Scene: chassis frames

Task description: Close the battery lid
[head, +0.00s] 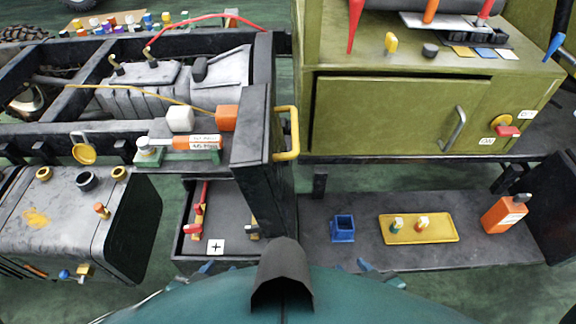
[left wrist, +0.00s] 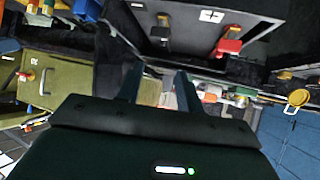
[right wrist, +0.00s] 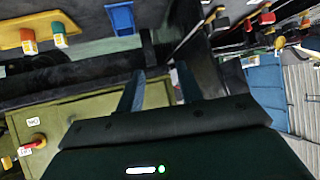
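The open battery box (head: 232,204) is a dark tray at lower middle in the head view. It holds a red terminal clamp (head: 197,220), a white plus label (head: 215,246) and a second terminal (head: 252,228). A dark panel with a yellow handle (head: 287,133) stands upright at its right side and appears to be the lid (head: 266,185). The left wrist view shows the box inside (left wrist: 187,12) and the red terminal (left wrist: 230,42). My left gripper (left wrist: 158,85) is open and empty near the box's front. My right gripper (right wrist: 160,85) is open and empty, right of it.
A green cabinet (head: 390,115) rises behind. A grey tank (head: 60,215) stands left; the engine frame lies behind the box.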

